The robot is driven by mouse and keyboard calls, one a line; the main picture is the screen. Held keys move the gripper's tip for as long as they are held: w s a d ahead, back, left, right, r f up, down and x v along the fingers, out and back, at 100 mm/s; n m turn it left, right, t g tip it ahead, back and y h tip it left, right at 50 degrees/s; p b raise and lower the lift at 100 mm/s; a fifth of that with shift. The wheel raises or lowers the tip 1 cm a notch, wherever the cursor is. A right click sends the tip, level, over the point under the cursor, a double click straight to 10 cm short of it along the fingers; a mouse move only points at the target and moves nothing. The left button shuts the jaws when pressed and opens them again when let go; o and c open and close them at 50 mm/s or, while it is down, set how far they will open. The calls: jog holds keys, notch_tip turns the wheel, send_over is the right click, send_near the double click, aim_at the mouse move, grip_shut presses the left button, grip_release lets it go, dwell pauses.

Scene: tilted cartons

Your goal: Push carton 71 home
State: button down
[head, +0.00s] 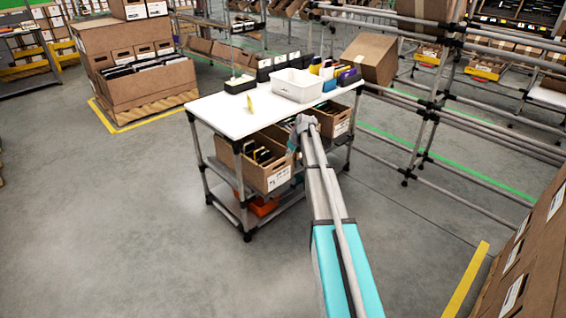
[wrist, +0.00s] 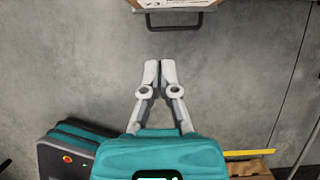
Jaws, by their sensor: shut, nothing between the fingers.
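A brown open carton (head: 252,168) holding dark files sits tilted on the middle shelf of the white-topped cart (head: 215,108), its labelled end sticking out toward me. The number on its label is too small to read surely. A second labelled carton (head: 336,120) is on the same shelf to the right, partly behind my arm. My gripper (head: 302,124) is at the cart's near side, between the two cartons in the picture. In the wrist view my gripper (wrist: 159,72) is shut and empty, with floor beyond its fingertips. A labelled carton edge (wrist: 215,5) shows at the top, apart from the fingers.
A dark bar (wrist: 174,27) lies below that carton edge. The cart top carries a white bin (head: 298,88), a black tray (head: 240,86) and folders. Pipe racking (head: 430,110) stands at right, stacked cartons (head: 530,260) at lower right. Floor at left is clear.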

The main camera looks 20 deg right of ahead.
jog(key=shift+s+d+f+t+y+b, duration=0.4)
jog(key=shift+s+d+f+t+b, duration=0.4)
jog(key=shift+b, duration=0.6)
jog(key=shift+s+d+f+t+y+b, duration=0.5)
jog(key=shift+d+t+b, duration=0.4)
jog(key=shift+b, duration=0.45)
jog(key=shift+s+a, duration=0.1)
jog(key=shift+f, duration=0.15)
jog(key=w+r+b+x, duration=0.2)
jog(key=b+x, duration=0.5)
jog(key=x, duration=0.5)
jog(key=shift+w+a+f, duration=0.15)
jog(key=shift+w+a, duration=0.15)
jog(key=shift+a, duration=0.05)
